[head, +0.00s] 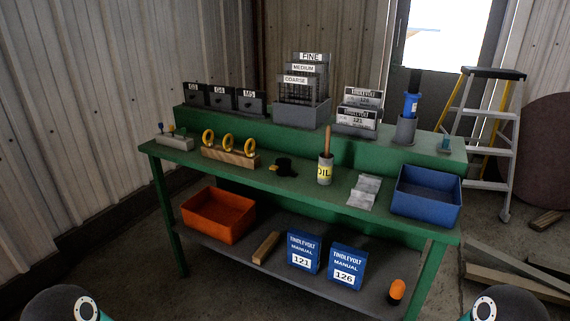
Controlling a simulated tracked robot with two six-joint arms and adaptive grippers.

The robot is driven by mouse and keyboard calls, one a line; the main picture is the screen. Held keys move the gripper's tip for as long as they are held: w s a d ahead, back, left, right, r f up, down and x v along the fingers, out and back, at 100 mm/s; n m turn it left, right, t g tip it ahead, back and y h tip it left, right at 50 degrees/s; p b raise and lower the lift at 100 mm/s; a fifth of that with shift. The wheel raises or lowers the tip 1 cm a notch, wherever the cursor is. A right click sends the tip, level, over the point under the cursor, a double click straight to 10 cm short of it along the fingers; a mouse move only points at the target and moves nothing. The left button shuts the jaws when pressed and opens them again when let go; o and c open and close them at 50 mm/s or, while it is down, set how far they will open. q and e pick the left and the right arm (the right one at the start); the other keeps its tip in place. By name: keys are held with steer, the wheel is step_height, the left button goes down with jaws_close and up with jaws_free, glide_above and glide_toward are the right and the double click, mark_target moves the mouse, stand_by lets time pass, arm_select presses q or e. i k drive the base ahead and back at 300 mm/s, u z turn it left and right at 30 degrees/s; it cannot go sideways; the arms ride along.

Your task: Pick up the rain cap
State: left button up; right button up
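A small black round piece (284,165) with a short upright part lies on the middle of the green workbench (330,196). It may be the rain cap, but I cannot tell for sure at this size. A small yellow-orange piece (273,168) lies at its left side. Nothing holds the black piece. Only dark rounded parts of my arms show at the bottom left and bottom right corners. Neither of my grippers is in view.
An OIL can (325,172) with a wooden handle stands right of the black piece, and yellow rings (228,143) on a wooden block stand left. A blue bin (426,195) is at the right end. An orange bin (218,215) and manuals (347,267) sit on the lower shelf.

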mark_target(284, 170)
steer(key=z, duration=0.15)
steer(key=i, duration=0.85)
steer(key=u, duration=1.35)
steer(key=k, duration=0.75)
steer(key=z, duration=0.35)
steer(key=i, duration=1)
steer(key=z, duration=0.1)
